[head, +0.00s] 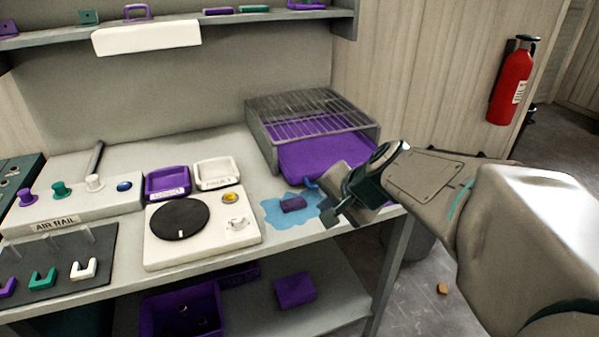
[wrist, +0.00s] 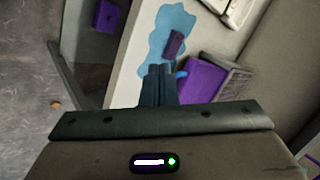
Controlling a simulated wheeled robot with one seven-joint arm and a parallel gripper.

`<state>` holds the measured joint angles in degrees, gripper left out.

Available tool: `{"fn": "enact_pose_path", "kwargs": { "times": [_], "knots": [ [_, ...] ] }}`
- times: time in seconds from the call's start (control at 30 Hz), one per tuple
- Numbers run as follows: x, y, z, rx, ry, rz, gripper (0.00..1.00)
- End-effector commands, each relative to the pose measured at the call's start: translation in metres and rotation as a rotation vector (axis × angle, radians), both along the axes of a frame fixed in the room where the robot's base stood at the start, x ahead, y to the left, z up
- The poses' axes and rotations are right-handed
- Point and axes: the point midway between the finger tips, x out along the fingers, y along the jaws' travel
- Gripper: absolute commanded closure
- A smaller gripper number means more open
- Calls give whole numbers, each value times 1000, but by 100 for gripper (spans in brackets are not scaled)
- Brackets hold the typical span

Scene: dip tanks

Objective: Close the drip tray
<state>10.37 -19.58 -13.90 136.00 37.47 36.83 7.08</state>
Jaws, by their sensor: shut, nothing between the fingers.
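The purple drip tray (head: 318,160) sits in a grey housing under a wire rack (head: 312,115), and its front part sticks out of the open front. A small blue handle (head: 311,184) is on the tray's front edge. In the wrist view the tray (wrist: 205,85) and the blue handle (wrist: 182,74) lie just right of my gripper. My gripper (head: 328,214) is shut and empty, low over the bench near the tray's front. In the wrist view its fingertips (wrist: 158,70) are together beside the handle. I cannot tell whether they touch it.
A purple block (head: 293,203) lies on a blue puddle shape (head: 272,212) in front of the tray. A white unit with a black disc (head: 180,219) stands to the left, with small purple (head: 167,182) and white (head: 216,173) trays behind it. The bench's front edge is close.

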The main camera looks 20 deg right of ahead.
Motion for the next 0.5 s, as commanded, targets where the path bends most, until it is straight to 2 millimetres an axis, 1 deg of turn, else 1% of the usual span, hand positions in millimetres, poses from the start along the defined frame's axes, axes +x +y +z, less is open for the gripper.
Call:
{"fn": "enact_pose_path", "kwargs": {
  "times": [0.03,0.1,0.2,0.3,0.33,0.47,0.5],
  "knots": [
    [9,-22,-12,58,-32,-113,100],
    [18,-47,-13,124,-73,-240,100],
    [24,-73,-12,188,-116,-367,100],
    [28,-86,-12,220,-136,-431,100],
    [29,-88,-12,225,-140,-439,100],
    [39,-88,-19,231,-142,-445,100],
    [44,-88,-24,229,-140,-443,100]
  ]
}}
